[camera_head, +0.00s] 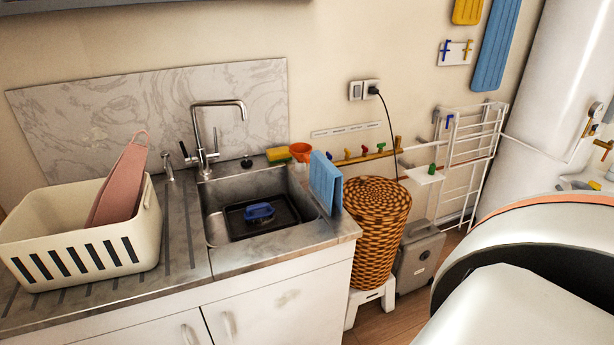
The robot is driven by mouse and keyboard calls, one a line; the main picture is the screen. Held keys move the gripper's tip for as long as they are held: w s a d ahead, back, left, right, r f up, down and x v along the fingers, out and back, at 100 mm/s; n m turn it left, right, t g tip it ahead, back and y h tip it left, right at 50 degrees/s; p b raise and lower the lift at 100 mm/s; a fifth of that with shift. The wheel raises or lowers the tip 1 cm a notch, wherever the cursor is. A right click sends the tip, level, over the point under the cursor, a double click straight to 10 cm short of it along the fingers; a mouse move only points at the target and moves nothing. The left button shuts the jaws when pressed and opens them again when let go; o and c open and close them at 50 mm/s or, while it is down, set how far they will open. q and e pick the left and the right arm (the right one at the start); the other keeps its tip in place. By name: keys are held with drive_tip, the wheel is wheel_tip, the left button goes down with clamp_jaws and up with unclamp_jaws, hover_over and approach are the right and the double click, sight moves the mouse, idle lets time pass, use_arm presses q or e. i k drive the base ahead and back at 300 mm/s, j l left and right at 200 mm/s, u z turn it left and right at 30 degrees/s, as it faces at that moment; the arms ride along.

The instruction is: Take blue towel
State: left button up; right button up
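A folded blue towel (326,182) hangs over the right edge of the sink (214,224), draping down beside the counter's end. A second blue cloth or board-like piece (495,45) hangs on the wall at the upper right; I cannot tell for sure if it is a towel. Neither of my grippers is in view, so nothing shows in contact with the blue towel.
A white basket (84,262) with a pink item (120,182) stands on the left counter. A faucet (203,150) rises behind the sink. A yellow sponge (278,155) and an orange funnel-like piece (300,151) sit near the towel. A wicker hamper (376,225) stands right of it.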

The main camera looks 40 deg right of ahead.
sight(325, 182)
drive_tip(key=l+u, duration=0.15)
drive_tip(key=l, duration=0.35)
drive_tip(key=k+l+u, duration=0.2)
drive_tip(key=l, duration=0.25)
drive_tip(key=k+l, duration=0.1)
drive_tip(key=l, duration=0.4)
drive_tip(key=k+l+u, duration=0.1)
drive_tip(key=l, duration=0.35)
drive_tip(key=k+l, duration=0.1)
drive_tip(key=l, duration=0.4)
drive_tip(key=k+l, duration=0.1)
drive_tip(key=l, duration=0.35)
drive_tip(key=l+u, duration=0.05)
